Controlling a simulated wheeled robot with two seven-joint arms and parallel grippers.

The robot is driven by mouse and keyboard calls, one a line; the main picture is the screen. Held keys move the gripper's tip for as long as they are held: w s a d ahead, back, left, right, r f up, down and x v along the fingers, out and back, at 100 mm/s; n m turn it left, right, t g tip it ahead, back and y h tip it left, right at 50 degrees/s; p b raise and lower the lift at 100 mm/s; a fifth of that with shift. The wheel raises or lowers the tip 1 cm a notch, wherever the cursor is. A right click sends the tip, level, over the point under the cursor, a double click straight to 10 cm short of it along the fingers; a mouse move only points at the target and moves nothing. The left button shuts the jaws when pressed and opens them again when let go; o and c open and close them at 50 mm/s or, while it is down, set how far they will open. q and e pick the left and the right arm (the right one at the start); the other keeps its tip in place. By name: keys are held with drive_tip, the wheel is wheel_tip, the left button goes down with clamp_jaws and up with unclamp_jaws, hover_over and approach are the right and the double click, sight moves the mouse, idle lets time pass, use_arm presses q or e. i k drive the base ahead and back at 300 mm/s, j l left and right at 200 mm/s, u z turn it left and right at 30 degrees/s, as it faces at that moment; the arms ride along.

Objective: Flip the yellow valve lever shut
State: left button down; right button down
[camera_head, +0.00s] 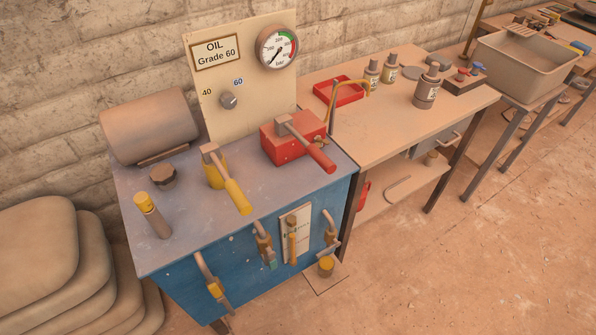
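The yellow valve lever (238,197) has a yellow grip on a grey arm, which rises from a yellow base (215,176) on top of the blue press cabinet (165,262). Its grip slants toward the front right of the cabinet top, and its tip is near the front edge. I cannot tell from this view whether the valve is open or shut. Neither of my grippers shows in the head view, and nothing touches the lever.
A red-handled lever (318,154) on a red block (280,146) stands to the right. A yellow-topped post (146,204) and a dark knob (162,177) stand to the left. Behind rises a panel with a gauge (278,48). Curved pipes (205,272) line the front.

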sight(214, 288)
drive_tip(key=u, duration=1.05)
